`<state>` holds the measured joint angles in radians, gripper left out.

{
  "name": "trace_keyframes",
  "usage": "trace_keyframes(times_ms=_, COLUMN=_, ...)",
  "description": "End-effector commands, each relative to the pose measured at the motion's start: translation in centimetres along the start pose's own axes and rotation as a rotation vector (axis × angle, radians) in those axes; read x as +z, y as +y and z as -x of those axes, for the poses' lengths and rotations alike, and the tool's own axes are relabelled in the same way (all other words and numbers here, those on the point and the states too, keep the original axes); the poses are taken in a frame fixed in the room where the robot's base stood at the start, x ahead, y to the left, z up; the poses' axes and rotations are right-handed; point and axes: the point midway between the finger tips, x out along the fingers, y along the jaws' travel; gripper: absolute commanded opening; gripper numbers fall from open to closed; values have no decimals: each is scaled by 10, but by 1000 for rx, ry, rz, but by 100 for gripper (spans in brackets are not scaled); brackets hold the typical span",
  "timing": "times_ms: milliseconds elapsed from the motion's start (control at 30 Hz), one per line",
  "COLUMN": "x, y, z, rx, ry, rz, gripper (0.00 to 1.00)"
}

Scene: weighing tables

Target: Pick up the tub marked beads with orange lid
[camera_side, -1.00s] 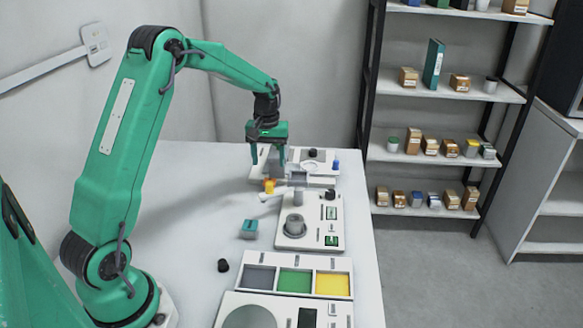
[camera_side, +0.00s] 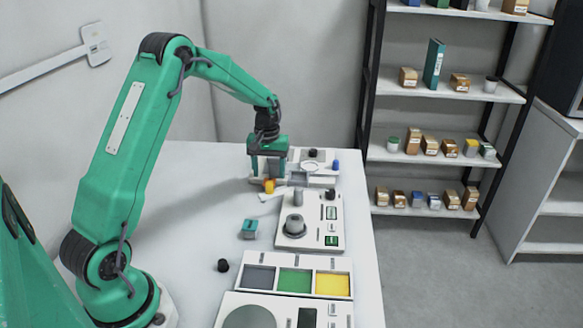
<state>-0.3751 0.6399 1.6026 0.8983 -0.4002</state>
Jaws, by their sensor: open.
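A small tub with an orange lid (camera_side: 269,186) stands at the far part of the white table, by a white scoop-like piece. Its marking is too small to read. My gripper (camera_side: 268,176) points down over the table, directly behind and above the orange lid in this view. Its fingers are open, and no object shows held between them. I cannot tell whether a finger touches the tub.
A scale-like device (camera_side: 310,222) stands right of the tub, with another device (camera_side: 318,170) behind it. A teal-topped block (camera_side: 249,229), a black knob-like piece (camera_side: 223,265) and a three-colour tray (camera_side: 294,267) are nearer. The table's left side is clear.

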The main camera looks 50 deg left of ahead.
Motion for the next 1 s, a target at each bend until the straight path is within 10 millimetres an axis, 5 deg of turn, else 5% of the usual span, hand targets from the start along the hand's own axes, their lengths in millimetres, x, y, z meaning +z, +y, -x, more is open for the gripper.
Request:
trace_keyframes(times_ms=300, x=2, y=0, z=-35, rx=-1, ry=-3, rz=0, gripper=59)
trace_keyframes(times_ms=867, x=1, y=0, z=-39, rx=0, ry=-1, rz=0, gripper=59)
trace_keyframes(times_ms=1000, x=1, y=0, z=-39, rx=0, ry=-1, rz=0, gripper=38)
